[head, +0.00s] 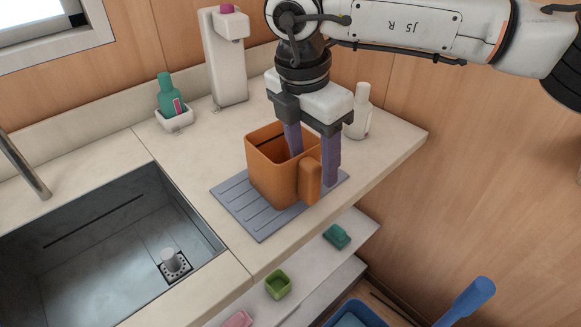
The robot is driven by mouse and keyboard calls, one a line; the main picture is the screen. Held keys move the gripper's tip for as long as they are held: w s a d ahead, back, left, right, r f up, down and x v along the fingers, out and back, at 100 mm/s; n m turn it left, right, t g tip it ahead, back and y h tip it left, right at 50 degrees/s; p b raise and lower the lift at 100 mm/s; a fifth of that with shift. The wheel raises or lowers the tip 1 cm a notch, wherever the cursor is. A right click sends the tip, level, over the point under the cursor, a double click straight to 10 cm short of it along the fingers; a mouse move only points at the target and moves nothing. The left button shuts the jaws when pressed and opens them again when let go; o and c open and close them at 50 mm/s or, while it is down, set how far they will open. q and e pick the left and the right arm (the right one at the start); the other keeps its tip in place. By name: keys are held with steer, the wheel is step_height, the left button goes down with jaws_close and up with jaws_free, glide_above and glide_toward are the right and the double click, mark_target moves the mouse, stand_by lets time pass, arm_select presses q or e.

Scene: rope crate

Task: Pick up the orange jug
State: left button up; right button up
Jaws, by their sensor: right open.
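The orange jug (272,172) stands upright on a grey ribbed mat (233,203) on the counter, right of the sink. Its handle (309,181) faces the lower right. My right gripper (313,168) points down over the jug, jaws open. One purple finger reaches inside the jug's opening, and its tip is hidden by the jug's wall. The other finger is outside, beside the handle on the right. I cannot tell whether either finger touches the jug. My left gripper is not in view.
A white bottle (361,112) stands close behind the right gripper. A tall white dispenser (224,60) and a green bottle (170,97) in a white holder stand at the back. The sink (100,245) opens at left. Below the counter are shelves with small containers and a blue tub (357,309).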

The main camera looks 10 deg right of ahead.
mark_target(308, 177)
steer(key=f, duration=0.3)
steer(key=f+p, duration=0.1)
steer(key=shift+a+f, duration=0.25)
steer(key=shift+d+f, duration=0.1)
steer(key=shift+f, duration=0.35)
steer(key=c, duration=1.4)
steer(key=shift+w+r, duration=0.1)
steer(key=shift+r, duration=0.45)
jaws_close()
step_height(308, 177, up, 8)
steer(key=shift+f+b, duration=0.15)
steer(key=shift+b, duration=0.35)
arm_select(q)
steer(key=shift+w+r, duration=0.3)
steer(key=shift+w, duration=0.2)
arm_select(e)
steer(key=shift+r, duration=0.65)
